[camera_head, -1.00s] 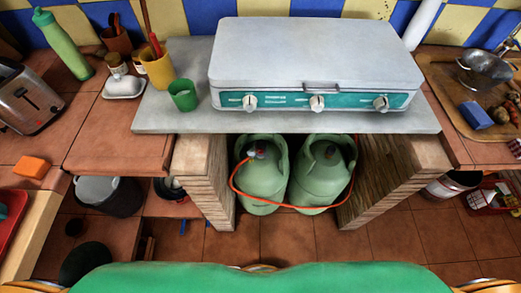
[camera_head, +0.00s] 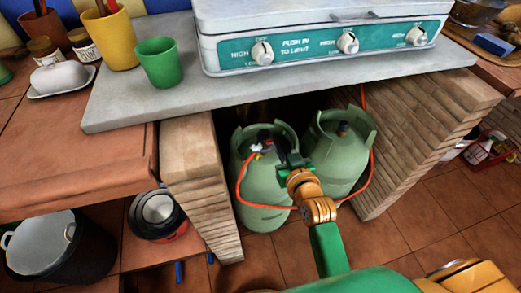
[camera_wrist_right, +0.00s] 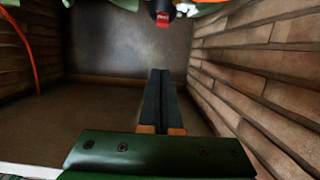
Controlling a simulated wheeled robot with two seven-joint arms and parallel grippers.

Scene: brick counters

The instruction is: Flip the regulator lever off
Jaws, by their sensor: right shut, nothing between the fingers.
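The regulator (camera_head: 265,137), dark with a small white part (camera_head: 257,149) that may be its lever, sits on top of the left green gas bottle (camera_head: 258,190). An orange hose runs from it. My right gripper (camera_head: 281,152) is just right of the regulator, over the gap between the bottles; I cannot tell whether it touches. In the right wrist view the closed, empty fingers (camera_wrist_right: 160,73) point forward. There the regulator's black and red part (camera_wrist_right: 162,14) and white part (camera_wrist_right: 187,8) are cut by the top edge. My left gripper is out of view.
A second gas bottle (camera_head: 337,155) stands on the right. Brick pillars (camera_head: 202,185) flank the bay, under a grey slab (camera_head: 135,100) with the stove (camera_head: 320,45). A green cup (camera_head: 157,62) stands on the slab. Floor tiles in front are mostly clear.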

